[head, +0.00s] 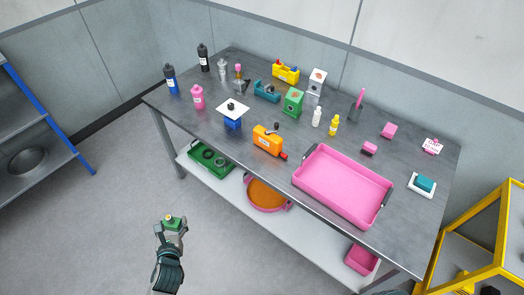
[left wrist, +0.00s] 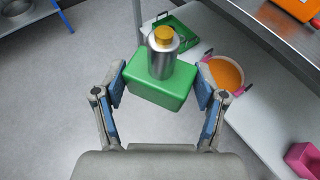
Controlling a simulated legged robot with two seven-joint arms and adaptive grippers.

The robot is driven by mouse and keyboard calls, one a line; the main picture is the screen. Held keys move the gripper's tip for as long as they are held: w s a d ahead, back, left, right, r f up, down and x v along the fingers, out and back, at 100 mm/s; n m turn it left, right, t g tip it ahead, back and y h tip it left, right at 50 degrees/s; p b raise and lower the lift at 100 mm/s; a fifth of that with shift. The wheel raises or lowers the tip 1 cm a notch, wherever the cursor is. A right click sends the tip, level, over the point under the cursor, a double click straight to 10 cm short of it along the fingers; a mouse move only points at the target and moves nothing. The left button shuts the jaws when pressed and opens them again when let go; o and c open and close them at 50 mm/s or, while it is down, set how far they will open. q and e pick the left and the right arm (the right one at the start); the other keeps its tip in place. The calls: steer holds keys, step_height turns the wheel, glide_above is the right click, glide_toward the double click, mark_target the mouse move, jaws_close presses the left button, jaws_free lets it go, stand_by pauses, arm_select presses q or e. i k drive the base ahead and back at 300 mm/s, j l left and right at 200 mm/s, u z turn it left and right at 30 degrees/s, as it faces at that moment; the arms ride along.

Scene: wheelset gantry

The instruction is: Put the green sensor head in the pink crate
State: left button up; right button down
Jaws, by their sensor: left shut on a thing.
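The green sensor head (head: 172,222) is a green block with a silver cylinder and a yellow-orange cap on top. It is held upright between the fingers of my left gripper (head: 170,230), over the floor in front of the table. In the left wrist view the green block (left wrist: 160,88) sits between both blue-padded fingers of my left gripper (left wrist: 162,95). The pink crate (head: 342,183) is a wide, shallow, empty tray with dark end handles, at the table's front right. It is well to the right of my left gripper. My right gripper is not in view.
The dark table (head: 215,130) holds several bottles and devices, including an orange device (head: 268,140) left of the crate and a green box (head: 293,102) behind. Its lower shelf holds a green tray (head: 210,159), an orange-filled bowl (head: 267,195) and a small pink bin (head: 361,259).

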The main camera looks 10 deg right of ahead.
mark_target(354, 195)
steer(key=i+z, duration=0.1)
steer(key=z, duration=0.4)
steer(key=i+j+z, duration=0.1)
steer(key=z, duration=0.4)
steer(key=i+j+z, duration=0.1)
steer(key=z, duration=0.4)
steer(key=j+z, duration=0.2)
steer(key=z, duration=0.25)
steer(key=i+l+z, duration=0.1)
steer(key=z, duration=0.25)
steer(key=i+z, duration=0.55)
steer(key=z, duration=0.2)
